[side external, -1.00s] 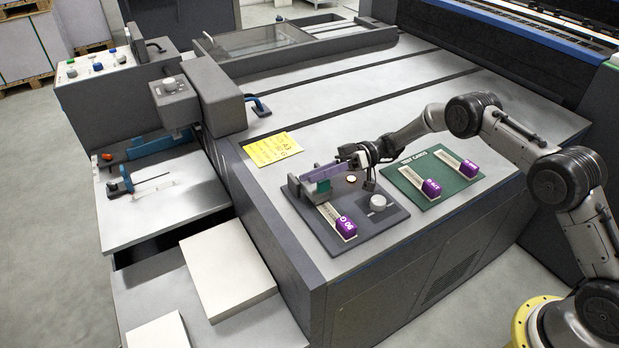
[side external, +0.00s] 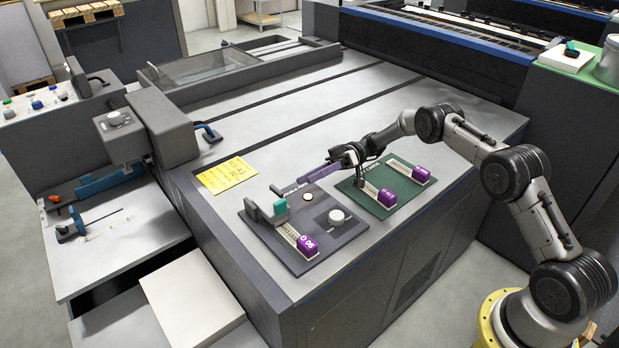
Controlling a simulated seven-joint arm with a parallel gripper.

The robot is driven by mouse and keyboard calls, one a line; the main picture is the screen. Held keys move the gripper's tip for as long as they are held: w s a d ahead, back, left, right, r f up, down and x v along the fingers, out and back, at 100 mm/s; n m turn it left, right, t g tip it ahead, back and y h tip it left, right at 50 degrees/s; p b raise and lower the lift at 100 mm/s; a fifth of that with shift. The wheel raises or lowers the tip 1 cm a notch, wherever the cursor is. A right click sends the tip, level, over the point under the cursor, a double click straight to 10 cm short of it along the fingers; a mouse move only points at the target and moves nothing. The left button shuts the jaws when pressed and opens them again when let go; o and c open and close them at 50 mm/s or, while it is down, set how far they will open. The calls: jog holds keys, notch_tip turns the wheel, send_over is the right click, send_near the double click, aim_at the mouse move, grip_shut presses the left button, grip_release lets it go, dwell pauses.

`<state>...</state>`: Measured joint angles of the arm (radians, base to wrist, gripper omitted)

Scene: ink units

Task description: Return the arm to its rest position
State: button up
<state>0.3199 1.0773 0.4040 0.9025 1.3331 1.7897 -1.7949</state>
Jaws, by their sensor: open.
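My gripper (side external: 354,161) is dark and reads as open. It hangs over the left edge of the green card mat (side external: 354,192), near the grey station plate (side external: 336,237). A slim purple bar (side external: 318,175) points left from beside the fingers, above the plate's far side; I cannot tell how it is joined to the gripper. On the plate are a teal block (side external: 280,206) in a grey holder, a round knob (side external: 337,216), a small round button (side external: 308,196) and a strip with a purple block (side external: 307,246). My arm bends up and right to its yellow base.
Two purple-ended strips (side external: 387,198) (side external: 421,175) lie on the green mat, close to my gripper. A yellow note (side external: 227,175) lies left of the plate. The machine top (side external: 330,110) behind is broad and mostly clear. A can (side external: 609,66) stands at the far right.

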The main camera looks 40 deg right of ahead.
jog(key=shift+a, duration=0.1)
jog(key=s+a+r+n+g+h, duration=0.1)
jog(key=s+a+r+n+h, duration=0.15)
jog(key=r, duration=0.95)
jog(key=s+a+r+n+g+h, duration=0.15)
jog(key=s+a+r, duration=0.25)
jog(key=r, duration=0.7)
jog(key=s+a+r+t+h, duration=0.1)
jog(key=s+a+r+h, duration=0.1)
jog(key=s+r, duration=0.45)
jog(key=s+d+f+m+t+h, duration=0.1)
jog(key=s+d+m+t+h, duration=0.15)
jog(key=s, duration=0.75)
jog(key=s+d+f+m+t+h, duration=0.1)
jog(key=s+m+h, duration=0.25)
jog(key=s, duration=0.55)
jog(key=s+d+f+m+t+h, duration=0.3)
jog(key=s+d+f+m+h, duration=0.2)
jog(key=d+f+m, duration=0.3)
jog(key=shift+s+d+f+m+t+h, duration=0.3)
jog(key=shift+d+f+m+h, duration=0.15)
jog(key=shift+d, duration=0.25)
